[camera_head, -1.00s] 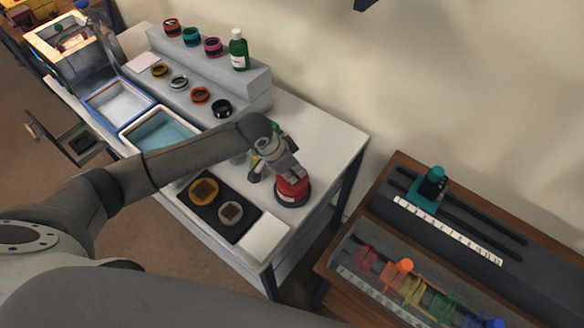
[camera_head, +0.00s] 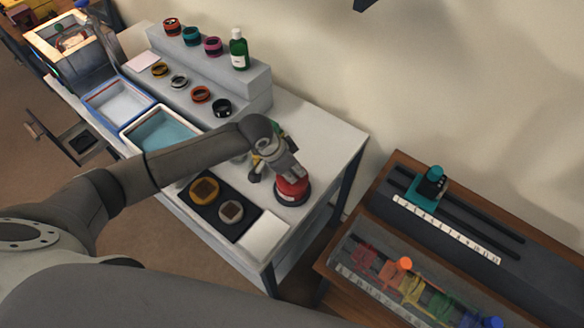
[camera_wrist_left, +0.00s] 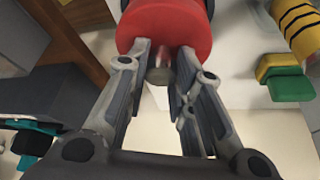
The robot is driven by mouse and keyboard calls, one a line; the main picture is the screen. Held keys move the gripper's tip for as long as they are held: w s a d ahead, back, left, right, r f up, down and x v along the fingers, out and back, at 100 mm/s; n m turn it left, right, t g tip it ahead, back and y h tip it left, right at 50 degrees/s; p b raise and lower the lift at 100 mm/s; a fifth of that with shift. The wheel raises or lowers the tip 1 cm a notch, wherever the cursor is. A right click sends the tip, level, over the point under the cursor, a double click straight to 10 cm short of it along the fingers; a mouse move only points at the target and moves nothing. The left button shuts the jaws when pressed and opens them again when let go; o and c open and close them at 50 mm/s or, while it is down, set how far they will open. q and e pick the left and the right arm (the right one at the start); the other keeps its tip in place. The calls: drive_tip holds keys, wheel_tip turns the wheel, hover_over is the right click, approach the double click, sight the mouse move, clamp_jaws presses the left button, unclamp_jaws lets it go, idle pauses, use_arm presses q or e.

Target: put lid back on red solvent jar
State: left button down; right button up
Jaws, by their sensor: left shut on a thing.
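The red solvent jar (camera_head: 292,190) stands on a dark round base near the front right edge of the white bench. In the left wrist view, red round surfaces (camera_wrist_left: 165,30) fill the top, with a small metal knob (camera_wrist_left: 160,74) of the lid pointing towards the camera. My left gripper (camera_head: 287,172) is above the jar, fingers pointing down, shut on the lid by this knob. Lid and jar are both red, and I cannot tell whether the lid is fully seated. My right gripper is not in view.
A black tray (camera_head: 217,217) with two round parts lies left of the jar, beside a white pad (camera_head: 263,237). A yellow-and-black striped item (camera_wrist_left: 298,25) and a green block (camera_wrist_left: 290,87) are close by. A stepped shelf (camera_head: 257,88) stands behind.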

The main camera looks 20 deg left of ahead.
use_arm(q)
drive_tip(key=shift+p, duration=0.4)
idle(0.4)
drive_tip(key=c, duration=1.2)
unclamp_jaws()
drive_tip(key=shift+o, duration=0.3)
drive_tip(key=o, duration=0.4)
drive_tip(key=shift+o, duration=0.2)
